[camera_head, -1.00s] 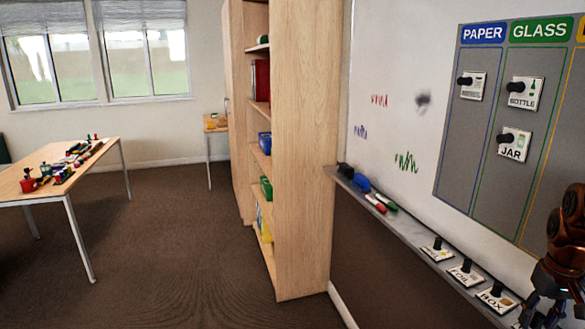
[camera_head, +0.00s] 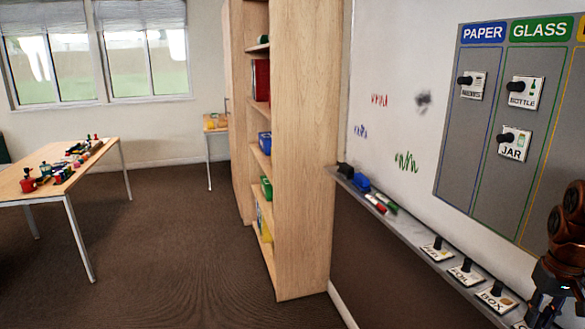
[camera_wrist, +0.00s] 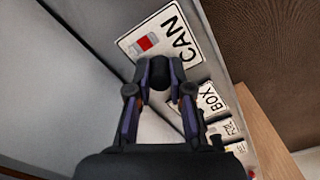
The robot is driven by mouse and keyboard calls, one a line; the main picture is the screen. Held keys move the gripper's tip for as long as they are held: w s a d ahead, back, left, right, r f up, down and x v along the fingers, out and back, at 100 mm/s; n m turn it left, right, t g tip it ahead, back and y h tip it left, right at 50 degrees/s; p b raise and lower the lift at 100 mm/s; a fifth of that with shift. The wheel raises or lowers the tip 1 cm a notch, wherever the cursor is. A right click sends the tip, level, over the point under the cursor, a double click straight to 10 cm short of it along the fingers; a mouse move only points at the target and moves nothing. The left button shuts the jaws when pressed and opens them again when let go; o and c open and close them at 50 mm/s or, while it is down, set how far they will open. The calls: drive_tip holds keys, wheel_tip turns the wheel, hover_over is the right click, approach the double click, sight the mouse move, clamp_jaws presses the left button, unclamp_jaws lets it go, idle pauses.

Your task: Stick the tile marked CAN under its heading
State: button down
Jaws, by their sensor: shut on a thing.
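The CAN tile (camera_wrist: 150,42) is white with a red-and-grey can picture, in the wrist view. My gripper (camera_wrist: 158,78) is shut on its dark knob. The tile appears to be at the tray along the foot of the whiteboard, beside the BOX tile; whether it still touches the tray I cannot tell. In the head view my gripper (camera_head: 540,312) is at the lower right edge, and the CAN tile is mostly hidden or cut off. The sorting board (camera_head: 455,150) shows the headings PAPER (camera_head: 483,33) and GLASS (camera_head: 541,30); a yellow heading is cut off at right.
The BOX tile (camera_head: 496,300) and two more knobbed tiles lie along the tray (camera_head: 405,233), with markers and an eraser farther up. BOTTLE (camera_head: 524,93) and JAR (camera_head: 513,145) tiles are under GLASS; another tile (camera_head: 471,86) is under PAPER. A wooden shelf (camera_head: 305,150) stands left.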

sight(541, 315)
drive_tip(key=shift+r, duration=0.25)
idle(0.3)
drive_tip(key=shift+r+p, duration=1.05)
drive_tip(key=shift+r, duration=1.75)
